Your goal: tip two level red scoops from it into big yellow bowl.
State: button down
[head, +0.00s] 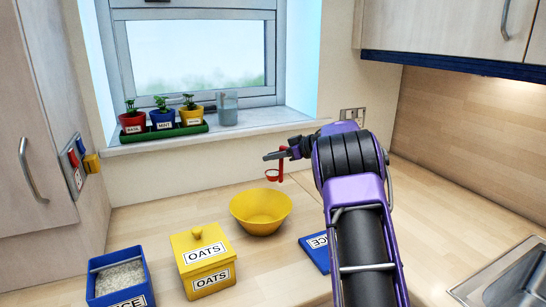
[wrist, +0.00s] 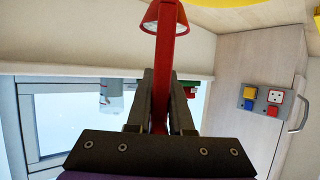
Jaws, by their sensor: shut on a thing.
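My gripper (head: 281,155) is shut on the handle of the red scoop (head: 272,175). The scoop hangs in the air above the back right part of the big yellow bowl (head: 260,225). In the wrist view the scoop's red handle (wrist: 164,75) runs between the fingers, and a pale patch shows in its cup; I cannot tell how full it is. The yellow bowl's edge (wrist: 225,3) shows at the top of that view. The bowl's visible inside looks plain yellow. The open blue rice box (head: 137,284) at front left holds pale grains, with a thin bar across its top.
A yellow oats box (head: 207,275), lid on, stands between the rice box and the bowl. A blue lid (head: 315,254) lies right of the bowl, beside my arm. Potted herbs (head: 163,118) line the sill. A sink (head: 500,280) is at right.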

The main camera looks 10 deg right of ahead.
jog(key=s+a+f+n+t+h, duration=0.1)
jog(key=s+a+f+n, duration=0.2)
jog(key=s+a, duration=0.1)
jog(key=shift+s+a+f+t+h, duration=0.3)
jog(key=shift+s+a+t, duration=0.05)
jog(key=shift+t, duration=0.05)
dwell(0.6)
jog(key=shift+s+a+f+n+b, duration=0.1)
jog(key=shift+f+n+b, duration=0.15)
jog(key=shift+b, duration=0.45)
jog(key=shift+s+a+n+t+b, duration=0.3)
jog(key=shift+s+n+t+b, duration=0.25)
jog(key=shift+b, duration=1.5)
jog(key=shift+a+f+n+h+b, duration=0.1)
jog(key=shift+f+n+h+b, duration=0.25)
jog(key=shift+b, duration=0.4)
jog(key=shift+s+a+f+n+t+b, duration=0.1)
jog(key=shift+s+a+n+t+b, duration=0.45)
jog(key=shift+b, duration=1.6)
jog(key=shift+w+d, duration=0.15)
jog(key=shift+w, duration=0.05)
jog(key=shift+s+a+f+n+t+h, duration=0.35)
jog(key=shift+s+f+n+t, duration=0.05)
jog(key=shift+n, duration=0.6)
